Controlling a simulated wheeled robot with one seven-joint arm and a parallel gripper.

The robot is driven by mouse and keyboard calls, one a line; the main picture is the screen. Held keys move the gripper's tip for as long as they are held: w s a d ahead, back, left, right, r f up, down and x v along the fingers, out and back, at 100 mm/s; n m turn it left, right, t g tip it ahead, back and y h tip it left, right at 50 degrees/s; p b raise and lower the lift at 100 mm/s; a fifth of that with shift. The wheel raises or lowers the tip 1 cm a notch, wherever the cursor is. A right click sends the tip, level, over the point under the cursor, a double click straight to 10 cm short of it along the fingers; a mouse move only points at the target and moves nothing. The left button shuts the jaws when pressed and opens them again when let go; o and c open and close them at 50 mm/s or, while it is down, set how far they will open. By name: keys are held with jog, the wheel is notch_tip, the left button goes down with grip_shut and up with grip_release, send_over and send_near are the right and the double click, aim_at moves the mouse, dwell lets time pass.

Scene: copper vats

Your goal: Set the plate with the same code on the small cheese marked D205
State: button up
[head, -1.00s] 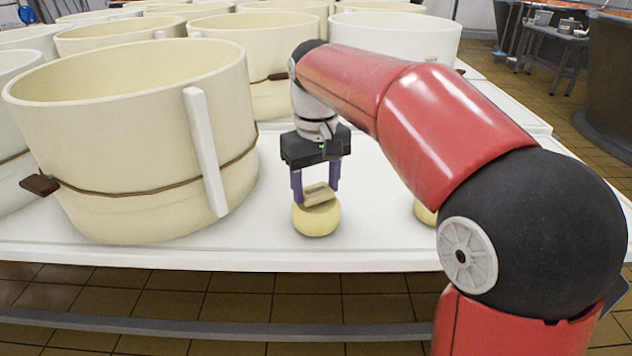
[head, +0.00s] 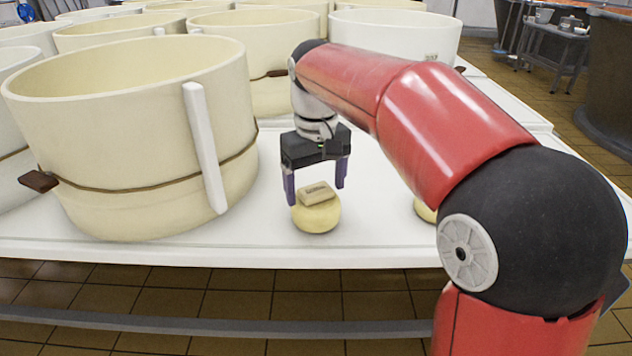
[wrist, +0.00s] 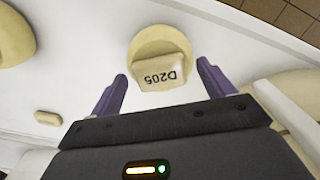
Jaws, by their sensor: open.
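A small round pale-yellow cheese (head: 316,219) stands on the white table near its front edge. A beige plate (head: 317,193) lies on top of it. In the wrist view the plate (wrist: 160,76) shows the code D205, and the cheese (wrist: 152,38) shows behind it. The plate covers part of the cheese, and no code on the cheese itself can be seen. My gripper (head: 316,192) is open, with its purple fingers apart on either side of the plate and clear of it. In the wrist view the fingertips (wrist: 161,70) show the same gap.
A second small cheese (head: 424,211) is partly hidden behind my arm. Another beige plate (wrist: 48,118) lies on the table in the wrist view. A large cream hoop mould (head: 130,150) stands close left of my gripper. The white table (head: 385,235) is bare between the cheeses.

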notch_tip(320, 180, up, 7)
jog(key=shift+r+p, duration=0.1)
jog(key=shift+p, duration=1.15)
jog(key=shift+s+r, duration=0.1)
jog(key=shift+r, duration=0.2)
jog(key=s+d+r+m+t+p, duration=0.25)
jog(key=s+d+p, duration=0.25)
jog(key=s+d, duration=0.4)
jog(key=s+d+f+m+t+p, duration=0.1)
jog(key=s+d+f, duration=0.1)
jog(key=s, duration=0.3)
jog(key=s+d+f+m+t+p, duration=0.2)
jog(key=s+f, duration=0.2)
jog(key=s, duration=0.2)
jog(key=shift+d+f, duration=0.3)
jog(key=shift+d, duration=0.05)
